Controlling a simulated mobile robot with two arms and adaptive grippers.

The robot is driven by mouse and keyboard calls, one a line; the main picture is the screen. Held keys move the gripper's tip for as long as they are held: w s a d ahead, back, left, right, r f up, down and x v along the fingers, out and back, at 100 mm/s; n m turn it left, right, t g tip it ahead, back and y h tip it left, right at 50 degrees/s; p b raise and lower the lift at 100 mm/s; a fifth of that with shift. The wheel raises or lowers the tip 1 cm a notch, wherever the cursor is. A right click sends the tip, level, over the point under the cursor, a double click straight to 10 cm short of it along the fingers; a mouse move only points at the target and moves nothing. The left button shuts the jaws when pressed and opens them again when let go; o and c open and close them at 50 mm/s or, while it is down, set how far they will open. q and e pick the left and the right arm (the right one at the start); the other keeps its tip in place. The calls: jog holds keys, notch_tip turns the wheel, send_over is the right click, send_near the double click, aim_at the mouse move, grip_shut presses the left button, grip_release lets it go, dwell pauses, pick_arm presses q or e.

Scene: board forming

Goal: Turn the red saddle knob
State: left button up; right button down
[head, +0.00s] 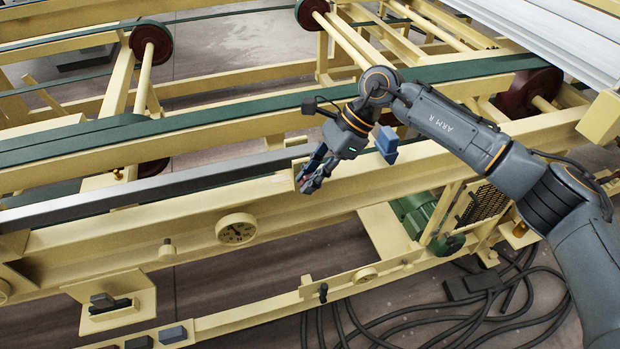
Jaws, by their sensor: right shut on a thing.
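My right gripper (312,178) reaches in from the right and points down at the yellow frame beam. It is shut at the beam's upper edge, beside a small yellow bracket. A little red shows between and beside its fingers, where the red saddle knob (311,187) sits. The fingers cover most of the knob, so its angle cannot be told. My left gripper is not in view.
A round dial (236,229) is on the beam's front face, left of the gripper. Green belts (230,107) and dark red rollers (151,43) lie behind. A green motor (415,212) stands below right. Black cables (440,322) lie on the floor.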

jog(key=c, duration=1.5)
grip_release()
jog(key=v, duration=1.2)
jog(key=shift+r, duration=0.1)
